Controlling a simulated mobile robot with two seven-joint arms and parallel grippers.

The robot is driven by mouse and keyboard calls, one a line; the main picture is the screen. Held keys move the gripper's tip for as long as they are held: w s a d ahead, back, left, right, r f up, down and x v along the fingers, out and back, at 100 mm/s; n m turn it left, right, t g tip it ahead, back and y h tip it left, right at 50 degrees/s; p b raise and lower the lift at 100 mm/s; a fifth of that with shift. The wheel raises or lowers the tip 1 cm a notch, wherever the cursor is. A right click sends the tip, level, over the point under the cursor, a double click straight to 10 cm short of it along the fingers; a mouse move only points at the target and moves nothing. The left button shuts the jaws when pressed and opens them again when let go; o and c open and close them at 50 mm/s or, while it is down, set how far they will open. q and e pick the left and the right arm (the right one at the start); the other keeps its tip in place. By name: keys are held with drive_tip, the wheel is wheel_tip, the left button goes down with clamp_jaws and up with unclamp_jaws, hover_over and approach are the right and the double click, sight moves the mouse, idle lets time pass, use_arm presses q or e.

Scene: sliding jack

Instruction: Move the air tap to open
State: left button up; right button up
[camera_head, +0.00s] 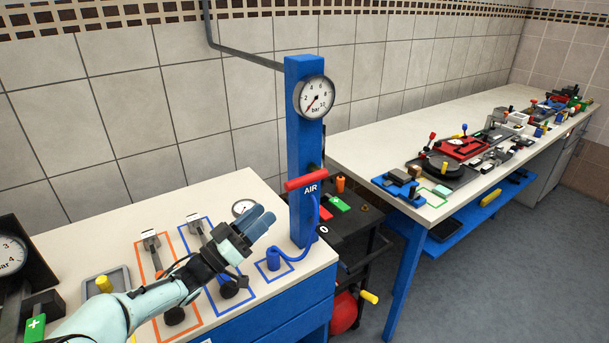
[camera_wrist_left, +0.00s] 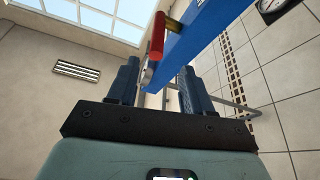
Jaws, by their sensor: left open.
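The air tap is a red bar handle (camera_head: 307,180) lying crosswise on the front of a blue post (camera_head: 301,140), above a label reading AIR. In the left wrist view the red handle (camera_wrist_left: 157,36) stands beyond the fingertips, beside the blue post (camera_wrist_left: 198,30). My left gripper (camera_head: 260,221) is open and empty, to the left of and lower than the handle, and apart from it. Its two dark blue fingers (camera_wrist_left: 158,80) also show in the left wrist view. My right gripper is not in view.
A bar gauge (camera_head: 315,97) sits at the top of the post. A blue hose (camera_head: 300,258) runs from the post to a blue fitting on the bench (camera_head: 75,238). Outlined levers stand under my left arm. A black cart (camera_head: 350,225) stands right of the post.

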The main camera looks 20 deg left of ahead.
sight(299, 182)
use_arm(q)
drive_tip(key=p+x, duration=0.2)
drive_tip(key=x, duration=0.9)
drive_tip(key=shift+d+r+p, duration=0.3)
drive_tip(key=shift+p, duration=0.1)
drive_tip(key=shift+w+d+r, duration=0.1)
drive_tip(key=shift+w+d, duration=0.15)
drive_tip(key=shift+w, duration=0.25)
clamp_jaws()
